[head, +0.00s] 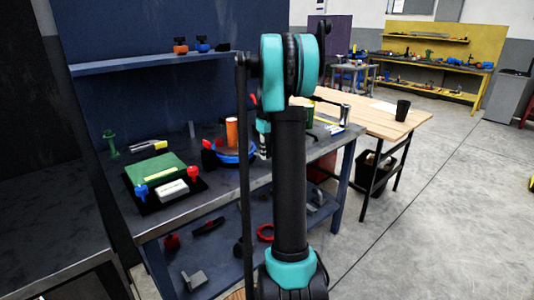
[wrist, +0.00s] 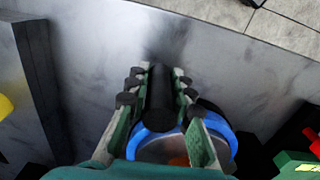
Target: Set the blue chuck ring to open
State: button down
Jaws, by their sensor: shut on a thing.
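The blue chuck ring (head: 236,157) sits on the positioner on the dark workbench in the head view, with an orange cylinder (head: 231,131) standing over it. My arm hides part of this area. In the wrist view the ring (wrist: 221,126) shows as a blue arc below and around my fingers. My gripper (wrist: 161,72) is shut on a black handle bar (wrist: 160,100) that lies lengthwise between its green fingers. The bar's near end overlaps the ring; the exact join is hidden. In the head view my gripper (head: 264,138) is mostly hidden behind my arm.
A green board (head: 155,170) with blue and red knobs lies on the bench to the left. A green post (head: 110,143) stands behind it. The bench's front edge (head: 200,215) is close.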

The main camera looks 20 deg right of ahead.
jog(key=c, duration=1.3)
grip_release()
notch_tip(320, 180, up, 12)
jog(key=shift+d, duration=0.1)
